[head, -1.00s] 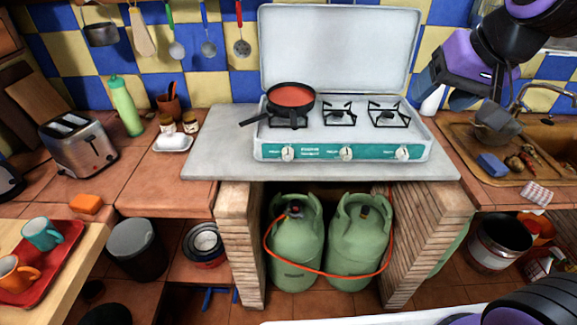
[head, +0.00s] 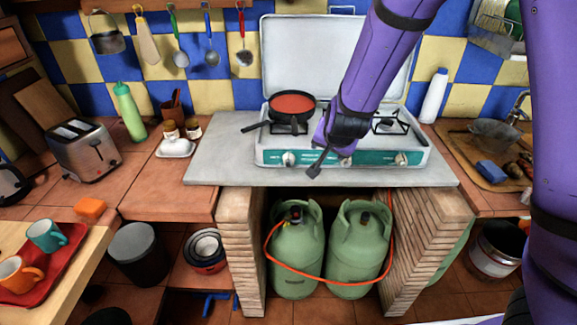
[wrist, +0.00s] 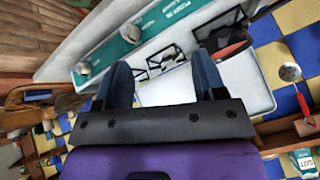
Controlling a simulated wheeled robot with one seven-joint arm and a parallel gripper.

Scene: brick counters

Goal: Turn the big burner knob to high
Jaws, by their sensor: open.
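The white stove (head: 262,157) stands on the grey slab with its lid up. I cannot tell which belongs to the big burner. In the wrist view, knobs show on the panel, one at the top (wrist: 132,34) and one lower left (wrist: 82,68). My gripper (head: 316,168) is in front of the panel, between the left and middle knobs. Its two fingers are apart with nothing between them in the wrist view (wrist: 165,78).
A pan with red contents (head: 292,104) sits on the left burner. The grey slab (head: 225,150) is clear left of the stove. Two green gas bottles (head: 297,250) with an orange hose stand below. A white bottle (head: 434,96) stands behind right.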

